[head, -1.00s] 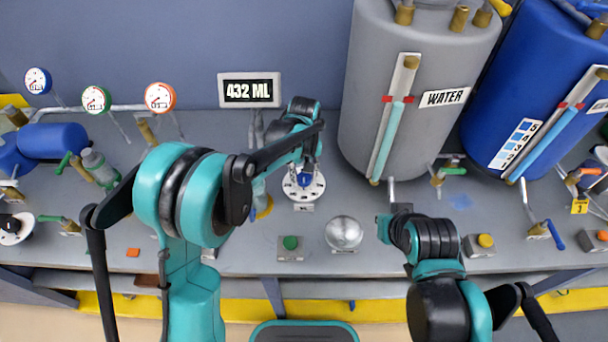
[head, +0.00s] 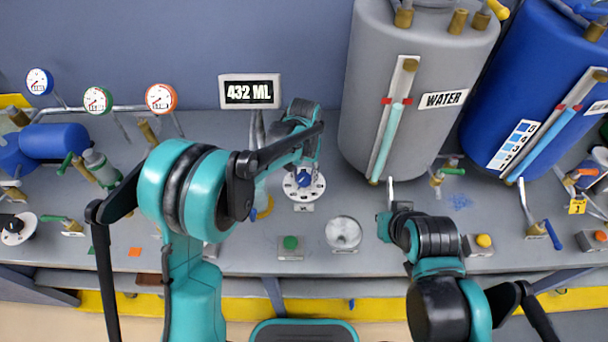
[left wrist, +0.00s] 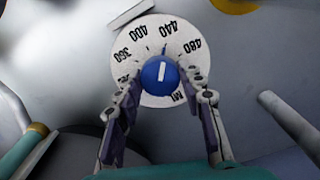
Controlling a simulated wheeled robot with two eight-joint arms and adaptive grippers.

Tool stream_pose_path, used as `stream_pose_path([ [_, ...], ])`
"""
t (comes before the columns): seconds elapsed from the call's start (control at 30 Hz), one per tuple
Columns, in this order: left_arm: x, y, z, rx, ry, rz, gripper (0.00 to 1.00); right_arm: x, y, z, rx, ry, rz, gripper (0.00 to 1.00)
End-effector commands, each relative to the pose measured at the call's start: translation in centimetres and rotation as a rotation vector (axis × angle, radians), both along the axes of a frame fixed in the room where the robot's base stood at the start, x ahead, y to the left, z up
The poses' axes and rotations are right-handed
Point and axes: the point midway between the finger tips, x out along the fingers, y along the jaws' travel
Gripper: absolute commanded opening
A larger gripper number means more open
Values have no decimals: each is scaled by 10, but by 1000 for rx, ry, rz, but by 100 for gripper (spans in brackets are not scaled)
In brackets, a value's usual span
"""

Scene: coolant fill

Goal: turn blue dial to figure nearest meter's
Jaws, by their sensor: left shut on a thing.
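The blue dial (head: 303,180) sits on a round white scale plate on the bench. In the left wrist view the blue dial (left wrist: 160,75) has a white line pointing up, between the 400 and 440 figures and closer to 440. My left gripper (left wrist: 162,80) is shut on the dial, one finger on each side; the exact contact is hard to see. In the head view my left gripper (head: 304,166) is just above the dial. The meter (head: 250,91) reads 432 ML.
A grey WATER tank (head: 420,60) and a blue tank (head: 540,60) stand right of the dial. A green button (head: 290,243) and a shiny silver round object (head: 343,233) are in front of it. Several gauges and valves are at the left.

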Motion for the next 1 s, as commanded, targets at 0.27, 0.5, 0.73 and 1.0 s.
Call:
stream_pose_path([
  [0.27,0,0,0,0,0,-49,10,0,0,1,0,0,0,0],
  [0.5,0,0,0,0,0,-52,10,0,0,1,0,0,0,0],
  [0.73,0,0,0,0,0,-51,60,0,0,1,0,0,0,0],
  [1.0,0,0,0,0,0,-50,60,0,0,1,0,0,0,0],
])
